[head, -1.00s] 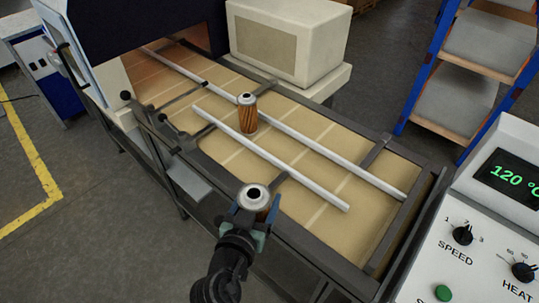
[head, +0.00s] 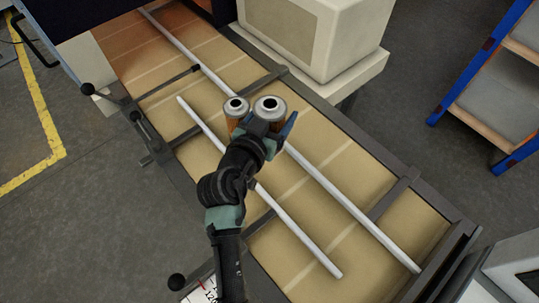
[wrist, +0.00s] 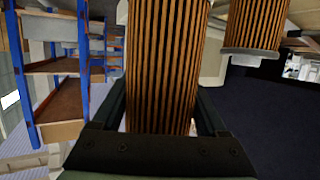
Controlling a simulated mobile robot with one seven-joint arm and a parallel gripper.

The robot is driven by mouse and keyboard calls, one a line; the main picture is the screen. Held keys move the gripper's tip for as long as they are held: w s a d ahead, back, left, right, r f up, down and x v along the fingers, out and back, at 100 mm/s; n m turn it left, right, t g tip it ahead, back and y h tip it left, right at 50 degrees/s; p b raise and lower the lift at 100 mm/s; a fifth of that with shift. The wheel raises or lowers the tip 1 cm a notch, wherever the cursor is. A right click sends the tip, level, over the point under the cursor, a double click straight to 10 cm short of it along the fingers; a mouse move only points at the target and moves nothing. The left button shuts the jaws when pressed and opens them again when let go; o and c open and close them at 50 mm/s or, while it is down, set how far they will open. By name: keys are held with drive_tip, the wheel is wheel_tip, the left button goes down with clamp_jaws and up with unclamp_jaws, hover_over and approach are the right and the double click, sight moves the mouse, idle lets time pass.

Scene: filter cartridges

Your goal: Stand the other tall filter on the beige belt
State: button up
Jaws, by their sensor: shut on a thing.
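My gripper (head: 271,120) is shut on a tall filter (head: 269,104) with a pale metal cap and a dark hole in its top. In the wrist view the held filter (wrist: 165,65) shows brown vertical pleats between the fingers. Another capped, pleated filter (head: 237,104) stands on the belt, close on the left of the held one; it also shows at the upper right in the wrist view (wrist: 256,25). The beige belt (head: 400,160) lies under both. My gripper hides the held filter's foot, so I cannot tell whether it touches the belt.
Two pale guide rails (head: 350,205) run along the belt, with dark cross bars and a dark frame around it. A cream box (head: 315,35) stands at the belt's far side. A blue-framed shelf (head: 490,70) is at the right. The belt's near right part is clear.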

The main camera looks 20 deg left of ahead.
drive_tip(key=f, duration=0.4)
drive_tip(key=shift+s+f, duration=0.25)
drive_tip(key=shift+f, duration=0.15)
drive_tip(key=shift+w+f+b, duration=0.1)
drive_tip(key=shift+f+b, duration=0.3)
drive_tip(key=shift+f, duration=1.85)
drive_tip(key=shift+f+b, duration=0.25)
drive_tip(key=shift+b, duration=0.05)
drive_tip(key=o, duration=1.4)
drive_tip(key=shift+c, duration=0.2)
drive_tip(key=shift+r, duration=0.1)
